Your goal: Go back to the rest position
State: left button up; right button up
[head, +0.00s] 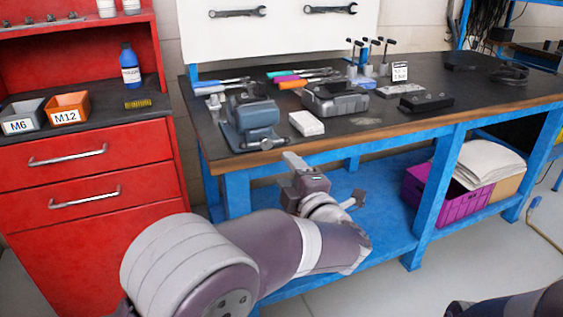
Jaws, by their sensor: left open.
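My left gripper (322,180) is in front of the workbench's front edge, below the level of its top. It is open, and I see nothing between its fingers. My left arm comes in from the lower left and covers part of the blue lower shelf. A part of my right arm shows at the bottom right corner, but the right gripper is out of view. The workbench (400,122) has a dark top with a wooden edge and a blue frame.
A blue vise (252,122) is on the bench's left part, beside a white box (306,123) and a grey case (335,101). A purple crate (448,196) sits on the lower shelf. A red cabinet (90,185) stands at left.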

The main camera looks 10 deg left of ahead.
pick_arm(q)
jog(key=s+d+f+m+g+h, duration=0.35)
jog(key=d+f+m+h, duration=0.8)
jog(key=m, duration=0.55)
jog(key=s+a+f+m+g+y, duration=0.1)
jog(key=s+a+f+m+g, duration=0.4)
jog(key=s+a, duration=0.4)
jog(key=s+a+f+m+g, duration=0.2)
jog(key=s+a+f+g, duration=0.4)
jog(key=s, duration=0.5)
jog(key=a+r+p, duration=0.2)
jog(key=r+p, duration=1)
jog(key=a+r+n+p, duration=0.1)
jog(key=a+r+p, duration=0.1)
jog(key=r+p, duration=1.1)
jog(key=shift+t+p, duration=0.3)
jog(key=shift+t, duration=0.15)
jog(key=shift+y, duration=0.25)
